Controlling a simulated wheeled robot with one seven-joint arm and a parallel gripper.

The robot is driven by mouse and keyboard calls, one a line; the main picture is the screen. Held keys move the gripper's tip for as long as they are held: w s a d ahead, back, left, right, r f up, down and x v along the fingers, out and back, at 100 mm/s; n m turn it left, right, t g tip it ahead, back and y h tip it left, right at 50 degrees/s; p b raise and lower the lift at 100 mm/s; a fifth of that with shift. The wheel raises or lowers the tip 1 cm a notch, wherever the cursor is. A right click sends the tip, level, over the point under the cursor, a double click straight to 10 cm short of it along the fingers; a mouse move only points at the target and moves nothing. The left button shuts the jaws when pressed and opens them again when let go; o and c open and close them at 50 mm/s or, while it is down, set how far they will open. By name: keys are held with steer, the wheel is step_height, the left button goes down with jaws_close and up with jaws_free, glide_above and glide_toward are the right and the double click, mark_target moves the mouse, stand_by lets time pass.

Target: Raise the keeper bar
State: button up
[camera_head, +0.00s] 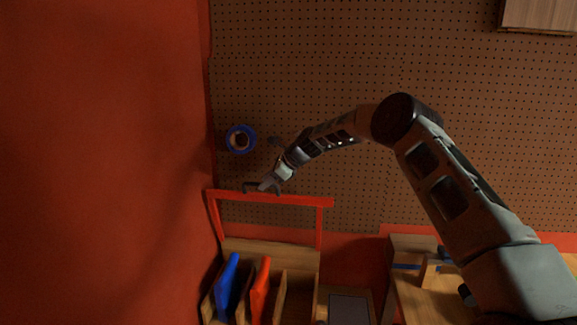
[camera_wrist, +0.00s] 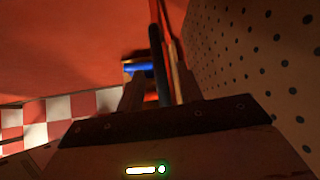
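The keeper bar (camera_head: 305,201) is the red crosspiece of a red frame, lying level across two uprights above a wooden rack, at lower middle in the head view. My gripper (camera_head: 262,188) is right at the bar's upper edge, left of its middle. In the wrist view, my gripper (camera_wrist: 160,92) has its two fingers apart. A long narrow red and dark bar (camera_wrist: 172,50) runs away from between or just beyond them. I cannot tell whether the fingers touch it. Below the bar, the rack (camera_head: 270,251) holds a blue board (camera_head: 227,285) and a red board (camera_head: 260,290).
A pegboard wall (camera_head: 330,60) stands behind, with a blue ring (camera_head: 240,139) on it above the bar. A red wall (camera_head: 100,150) closes the left side. A wooden bench (camera_head: 415,290) with blocks stands at lower right. A cabinet (camera_head: 540,14) hangs at upper right.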

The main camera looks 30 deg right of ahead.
steer(key=b+v, duration=0.4)
steer(key=v, duration=1)
steer(key=shift+r, duration=0.2)
steer(key=shift+s, duration=0.1)
